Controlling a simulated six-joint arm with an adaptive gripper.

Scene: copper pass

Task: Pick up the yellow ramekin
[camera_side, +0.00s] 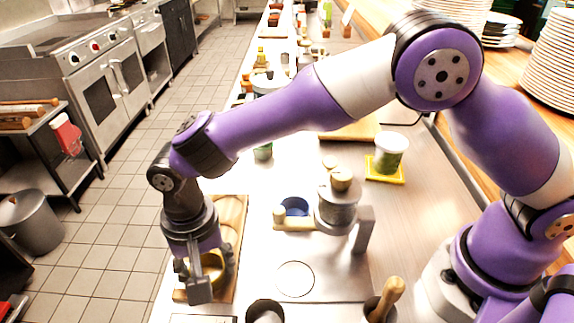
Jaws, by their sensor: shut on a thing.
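The yellow ramekin (213,264) is at the lower left of the counter, above a wooden board. My gripper (201,284) points down around it and is shut on it. The fingers cover part of the ramekin. I cannot tell whether the ramekin touches the board or is held just above it.
The wooden board (232,215) lies along the counter's left edge, with the tiled floor beyond. A grinder-like device (338,205), a blue bowl (295,206) and a green-filled container (390,152) on a yellow tray (384,178) stand to the right. A dark cup (265,309) is in front.

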